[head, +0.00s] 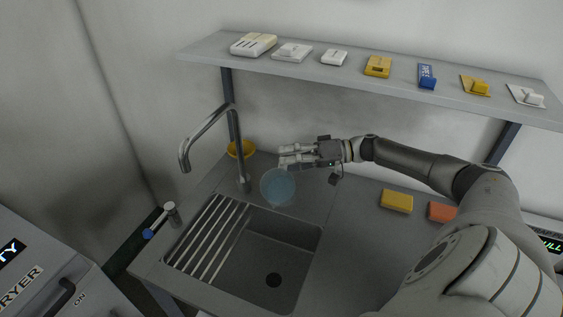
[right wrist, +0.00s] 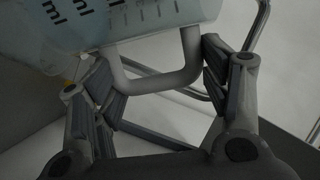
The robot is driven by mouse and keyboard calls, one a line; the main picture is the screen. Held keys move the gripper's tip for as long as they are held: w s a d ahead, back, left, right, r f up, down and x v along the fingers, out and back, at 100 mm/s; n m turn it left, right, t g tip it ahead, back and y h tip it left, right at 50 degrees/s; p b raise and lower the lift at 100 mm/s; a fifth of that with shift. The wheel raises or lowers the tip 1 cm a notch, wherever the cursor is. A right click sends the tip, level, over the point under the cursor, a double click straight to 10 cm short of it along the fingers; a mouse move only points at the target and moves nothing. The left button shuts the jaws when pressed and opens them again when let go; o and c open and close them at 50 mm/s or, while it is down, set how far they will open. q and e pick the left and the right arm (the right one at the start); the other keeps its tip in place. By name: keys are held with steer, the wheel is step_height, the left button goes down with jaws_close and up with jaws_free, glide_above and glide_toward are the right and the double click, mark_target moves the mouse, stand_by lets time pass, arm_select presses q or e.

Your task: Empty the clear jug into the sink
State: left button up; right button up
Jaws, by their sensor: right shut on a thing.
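The clear jug (head: 278,188) is bluish and see-through, just behind the sink's back edge, right of the tap. In the right wrist view the jug (right wrist: 130,20) shows black ml marks and a pale handle (right wrist: 155,82). My right gripper (head: 299,156) is at the jug's far side; in the wrist view its fingers (right wrist: 160,85) are on either side of the handle, shut on it. Whether liquid is inside and how far the jug tilts, I cannot tell. The grey sink (head: 285,232) shows an empty basin with a dark drain. My left gripper is out of view.
A curved metal tap (head: 234,140) rises behind the sink. A drying rack (head: 207,240) covers the basin's left part. A yellow bowl (head: 241,149) stands behind the tap. A shelf (head: 350,75) with small items hangs above.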

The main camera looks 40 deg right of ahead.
steer(key=shift+s+a+r+p, duration=0.15)
steer(key=shift+r+p, duration=0.05)
steer(key=shift+p, duration=0.15)
steer(key=shift+a, duration=0.1)
steer(key=shift+s, duration=0.1)
steer(key=shift+s+a+f+n+h+p, duration=0.2)
steer(key=shift+a+f+n+h+p, duration=0.1)
steer(key=shift+n+p, duration=0.35)
steer(key=shift+s+a+f+n+p, duration=0.2)
steer(key=shift+n+p, duration=0.05)
steer(key=shift+p, duration=0.4)
steer(key=shift+s+a+r+n+p, duration=0.15)
steer(key=shift+a+n+p, duration=0.2)
steer(key=shift+p, duration=0.45)
steer(key=shift+d+h, duration=0.1)
steer(key=shift+h, duration=0.2)
